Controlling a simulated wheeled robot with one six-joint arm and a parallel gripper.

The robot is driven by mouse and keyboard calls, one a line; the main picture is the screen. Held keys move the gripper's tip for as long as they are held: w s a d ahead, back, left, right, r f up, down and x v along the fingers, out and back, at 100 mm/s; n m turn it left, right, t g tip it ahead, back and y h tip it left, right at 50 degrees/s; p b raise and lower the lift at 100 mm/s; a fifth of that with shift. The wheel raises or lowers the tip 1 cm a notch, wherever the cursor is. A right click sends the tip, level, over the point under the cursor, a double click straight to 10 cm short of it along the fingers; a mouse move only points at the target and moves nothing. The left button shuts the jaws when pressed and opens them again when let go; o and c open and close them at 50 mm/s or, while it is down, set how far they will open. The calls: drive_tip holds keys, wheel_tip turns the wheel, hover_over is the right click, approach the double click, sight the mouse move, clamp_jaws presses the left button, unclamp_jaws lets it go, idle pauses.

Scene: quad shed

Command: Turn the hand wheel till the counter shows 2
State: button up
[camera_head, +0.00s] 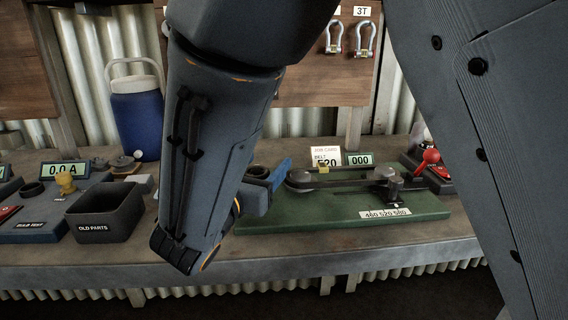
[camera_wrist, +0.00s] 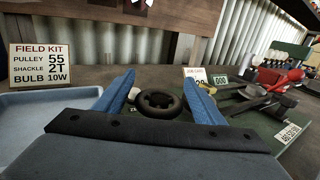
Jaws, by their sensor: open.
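The hand wheel (camera_wrist: 159,104) is a dark round ring with a hub, lying on the green board in the wrist view. My gripper (camera_wrist: 158,80) is open, with one blue finger showing on each side of the wheel. I cannot tell whether the fingers touch it.
The green board (camera_head: 290,214) carries a belt, a label strip and a job card (camera_head: 325,155). A red-knobbed lever (camera_head: 430,157) stands right. An old parts bin (camera_head: 105,213) and blue jug (camera_head: 136,120) are left. A blue tray (camera_wrist: 45,103) lies left in the wrist view.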

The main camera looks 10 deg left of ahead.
drive_tip(key=shift+c, duration=0.4)
drive_tip(key=c, duration=1)
drive_tip(key=shift+a+n+y, duration=0.1)
drive_tip(key=shift+n+y, duration=0.3)
drive_tip(key=shift+y, duration=0.2)
drive_tip(key=n+y, duration=0.1)
drive_tip(key=y+b, duration=0.1)
drive_tip(key=n+y+b, duration=0.1)
drive_tip(key=y, duration=0.1)
drive_tip(key=shift+w+a+f+n+t, duration=0.1)
drive_tip(key=shift+a+f+n+t, duration=0.05)
drive_tip(key=shift+a+n+t, duration=0.2)
drive_tip(key=n+y+b, duration=0.1)
drive_tip(key=y+b, duration=0.1)
drive_tip(key=a+n+y+b, duration=0.1)
drive_tip(key=y+b, duration=0.1)
drive_tip(key=shift+n, duration=0.25)
drive_tip(key=n+g+y+b, duration=0.1)
drive_tip(key=y+b, duration=0.1)
drive_tip(key=b, duration=0.1)
drive_tip(key=shift+a+g, duration=0.15)
drive_tip(key=shift+g, duration=0.1)
drive_tip(key=y+b, duration=0.1)
drive_tip(key=b, duration=0.1)
drive_tip(key=n+y+b, duration=0.1)
drive_tip(key=b, duration=0.2)
drive_tip(key=shift+s+a+n+g, duration=0.2)
drive_tip(key=shift+n+g, duration=0.1)
drive_tip(key=shift+g, duration=0.1)
